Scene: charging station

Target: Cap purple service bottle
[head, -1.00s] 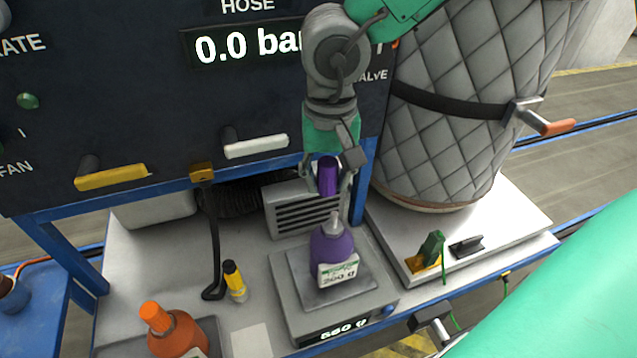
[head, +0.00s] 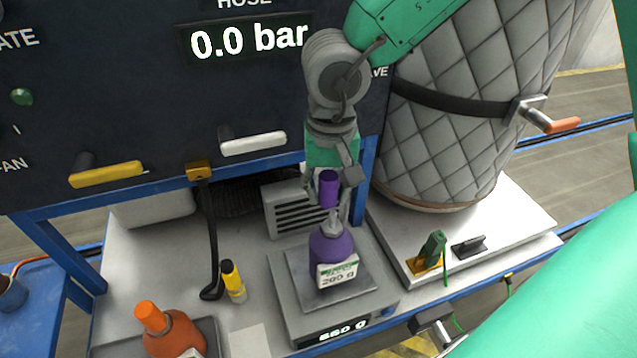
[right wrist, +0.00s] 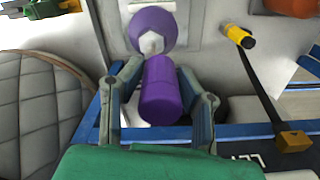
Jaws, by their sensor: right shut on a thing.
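The purple service bottle (head: 331,245) stands upright on the scale (head: 287,290), with a pale nozzle on top and a white label. My right gripper (head: 328,192) is shut on a purple cap (head: 328,188) and holds it just above the bottle's nozzle. In the head view the cap's lower end overlaps the nozzle's upper part; I cannot tell if they touch. In the right wrist view the cap (right wrist: 160,92) sits between the two fingers, with the bottle (right wrist: 152,28) and its nozzle beyond it. My left gripper is not in view.
An orange bottle (head: 174,333) stands in a tray at the front left. A yellow and black tube (head: 232,282) stands left of the scale. A quilted tank (head: 450,110) is close on the right. The dark panel with handles (head: 107,174) is behind.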

